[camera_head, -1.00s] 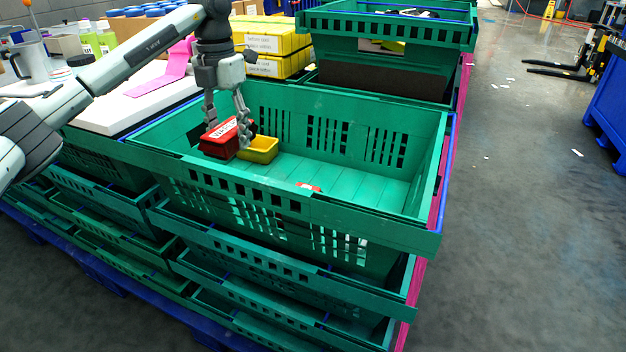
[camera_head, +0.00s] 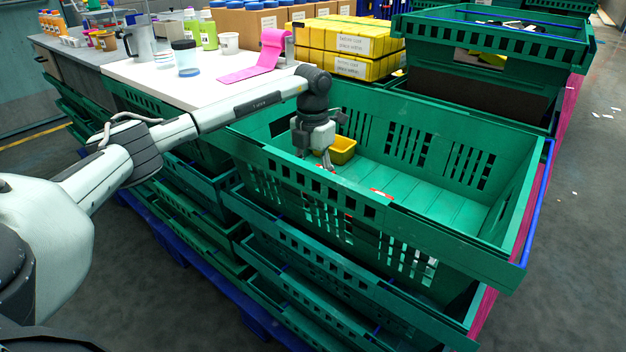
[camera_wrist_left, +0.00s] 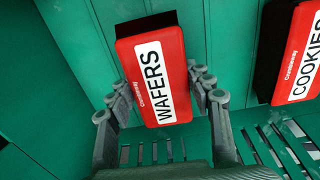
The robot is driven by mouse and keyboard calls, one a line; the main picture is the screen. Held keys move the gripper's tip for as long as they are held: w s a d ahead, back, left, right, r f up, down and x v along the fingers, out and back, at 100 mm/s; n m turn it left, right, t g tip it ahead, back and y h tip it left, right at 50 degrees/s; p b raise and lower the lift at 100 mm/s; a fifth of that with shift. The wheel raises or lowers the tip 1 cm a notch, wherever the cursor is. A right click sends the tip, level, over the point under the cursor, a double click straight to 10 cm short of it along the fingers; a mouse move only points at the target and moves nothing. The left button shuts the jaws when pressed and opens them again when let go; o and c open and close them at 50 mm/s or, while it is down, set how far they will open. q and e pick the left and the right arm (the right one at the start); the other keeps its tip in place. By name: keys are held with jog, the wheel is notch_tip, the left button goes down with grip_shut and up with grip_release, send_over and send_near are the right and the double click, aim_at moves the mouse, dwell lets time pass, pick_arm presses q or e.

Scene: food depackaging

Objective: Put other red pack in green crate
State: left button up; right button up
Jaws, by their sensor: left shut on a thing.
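The green crate (camera_head: 430,205) is the top one of a stack. My left gripper (camera_head: 325,163) reaches down inside it at the near left; its fingertips are hidden behind the near wall in the head view. In the left wrist view the gripper (camera_wrist_left: 162,88) is shut on the red wafers pack (camera_wrist_left: 152,70), with fingers along both long sides. A red cookies pack (camera_wrist_left: 298,58) lies to its right in the crate; a bit of red (camera_head: 381,193) shows over the near wall. My right gripper is not in view.
A yellow pack (camera_head: 342,150) sits in the crate just behind my left gripper. The crate's right part is clear. A white table (camera_head: 150,75) with jars and a pink strip (camera_head: 256,60) stands at the back left. Yellow boxes (camera_head: 350,45) stand behind the crate.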

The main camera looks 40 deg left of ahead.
pick_arm(q)
jog(key=shift+r, duration=0.1)
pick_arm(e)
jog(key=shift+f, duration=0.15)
pick_arm(q)
jog(key=o, duration=0.9)
jog(key=shift+f, duration=0.2)
jog(key=o, duration=0.4)
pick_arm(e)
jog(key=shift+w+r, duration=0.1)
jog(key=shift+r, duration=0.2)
pick_arm(q)
jog(key=shift+r, duration=0.1)
notch_tip(320, 180, up, 11)
jog(key=shift+r, duration=0.6)
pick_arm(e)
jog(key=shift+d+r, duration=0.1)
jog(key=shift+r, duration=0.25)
